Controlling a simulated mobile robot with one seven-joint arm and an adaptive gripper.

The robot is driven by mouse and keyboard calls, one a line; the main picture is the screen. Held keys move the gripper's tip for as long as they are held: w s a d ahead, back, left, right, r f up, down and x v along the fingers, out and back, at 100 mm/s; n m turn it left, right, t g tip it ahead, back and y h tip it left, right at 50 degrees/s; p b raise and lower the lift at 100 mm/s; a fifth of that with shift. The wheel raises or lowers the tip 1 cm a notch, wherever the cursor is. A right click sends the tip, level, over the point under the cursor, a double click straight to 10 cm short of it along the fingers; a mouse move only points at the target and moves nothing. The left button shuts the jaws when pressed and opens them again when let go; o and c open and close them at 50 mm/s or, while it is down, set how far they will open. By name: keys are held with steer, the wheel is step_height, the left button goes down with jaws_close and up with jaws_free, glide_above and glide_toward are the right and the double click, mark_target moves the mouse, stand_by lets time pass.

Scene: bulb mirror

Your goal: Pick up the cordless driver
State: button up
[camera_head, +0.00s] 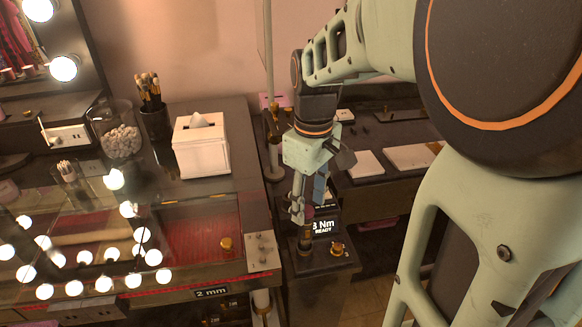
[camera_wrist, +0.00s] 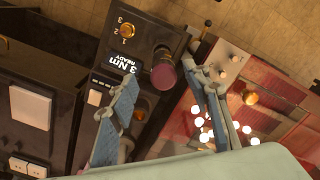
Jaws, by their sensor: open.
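A dark cylinder with a dull pink end, which looks like the cordless driver (camera_wrist: 163,72), stands at a black dock (camera_wrist: 150,42) with a lit screen reading "3 Nm READY". In the head view the dock's screen (camera_head: 324,227) is partly behind my gripper (camera_head: 304,212), which points down over the dock. In the wrist view my gripper's two blue-padded fingers are apart, one on each side of the driver's pink end. No contact shows. In the head view the fingers hide most of the driver.
A brass knob (camera_head: 337,249) sits on the dock. A white tissue box (camera_head: 201,150) stands behind. A dark bench (camera_head: 375,135) lies right.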

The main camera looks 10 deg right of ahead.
mark_target(305, 236)
steer(key=f, duration=1)
steer(key=shift+a+f, duration=0.25)
steer(key=shift+f, duration=0.15)
jaws_close()
